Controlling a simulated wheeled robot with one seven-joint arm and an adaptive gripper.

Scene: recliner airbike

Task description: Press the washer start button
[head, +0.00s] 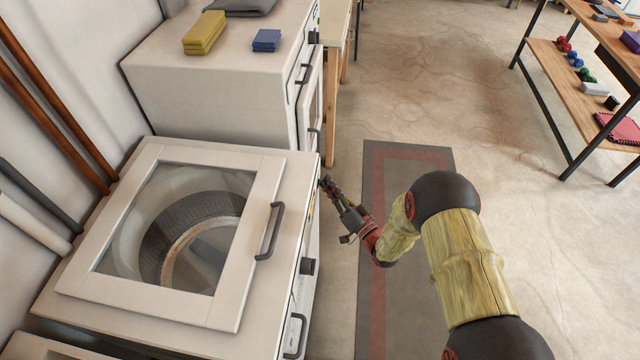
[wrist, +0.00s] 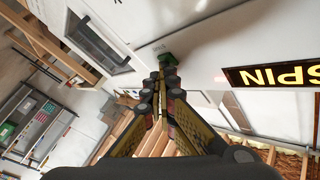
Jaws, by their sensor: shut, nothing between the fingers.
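The washer (head: 130,322) is a white box with a glass-windowed lid (head: 265,185) and a dark lid handle, at the left of the head view. Its front panel is seen edge-on there. In the wrist view, a small green button (wrist: 167,57) sits on the white panel under tiny lettering, partly hidden by my fingertips. My gripper (head: 327,182) is at the washer's front face near its far corner, and it is shut and empty. In the wrist view, the fingertips (wrist: 164,76) are right at the button; I cannot tell whether they touch it.
A black "SPIN" label (wrist: 275,76) is on the panel. A second white appliance (head: 215,100) stands behind the washer, with yellow (head: 204,33) and blue (head: 266,40) folded cloths on top. A mat (head: 400,290) lies on the floor. A wooden shelf (head: 565,75) stands at right.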

